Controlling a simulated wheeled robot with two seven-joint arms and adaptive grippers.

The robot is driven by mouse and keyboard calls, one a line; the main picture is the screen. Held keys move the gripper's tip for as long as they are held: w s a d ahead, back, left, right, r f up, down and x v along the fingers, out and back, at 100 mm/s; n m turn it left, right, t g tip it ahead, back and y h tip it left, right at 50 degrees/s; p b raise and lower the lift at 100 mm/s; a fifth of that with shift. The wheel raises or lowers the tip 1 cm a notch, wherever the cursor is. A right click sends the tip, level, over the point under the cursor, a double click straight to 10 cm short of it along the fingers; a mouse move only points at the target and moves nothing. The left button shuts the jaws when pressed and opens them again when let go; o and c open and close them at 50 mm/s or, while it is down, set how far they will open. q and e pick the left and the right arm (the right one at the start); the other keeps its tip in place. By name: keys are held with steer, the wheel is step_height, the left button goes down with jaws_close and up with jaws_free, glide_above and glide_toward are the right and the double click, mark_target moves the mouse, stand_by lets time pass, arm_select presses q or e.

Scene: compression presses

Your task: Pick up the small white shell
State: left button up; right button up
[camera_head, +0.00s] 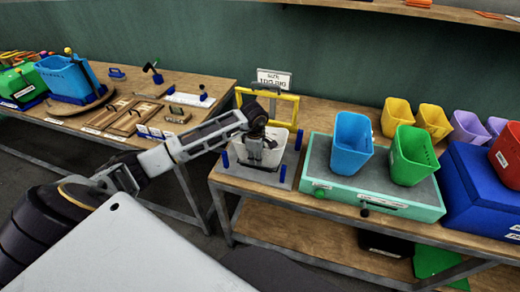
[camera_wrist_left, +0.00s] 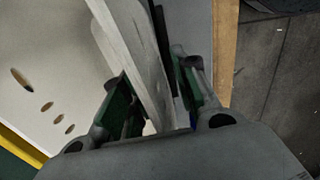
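The small white shell (camera_head: 274,148) is a white bucket on a grey base plate with blue posts, in front of a yellow frame, in the head view. My left gripper (camera_head: 263,140) reaches over it from the left, pointing down at its near rim and hiding part of it. In the left wrist view the shell's pale wall (camera_wrist_left: 140,50) runs between the two fingers of my left gripper (camera_wrist_left: 152,85). The frames do not clearly show whether both fingers touch it. Holes show in the shell's pale surface at the left. My right gripper is not in view.
A sign (camera_head: 274,78) reading "TOO BIG" stands behind the yellow frame (camera_head: 287,106). To the right, a teal box (camera_head: 340,183) bears blue (camera_head: 352,145) and green (camera_head: 413,155) buckets. Yellow and purple buckets stand behind. A second table (camera_head: 193,88) is at left, across a gap.

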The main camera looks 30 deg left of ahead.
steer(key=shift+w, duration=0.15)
arm_select(q)
jaws_close()
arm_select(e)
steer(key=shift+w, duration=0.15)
arm_select(q)
steer(key=shift+r, duration=0.1)
stand_by(0.4)
step_height(320, 180, up, 9)
steer(key=shift+f+b, duration=0.2)
steer(key=shift+b, duration=0.35)
steer(key=shift+r, duration=0.65)
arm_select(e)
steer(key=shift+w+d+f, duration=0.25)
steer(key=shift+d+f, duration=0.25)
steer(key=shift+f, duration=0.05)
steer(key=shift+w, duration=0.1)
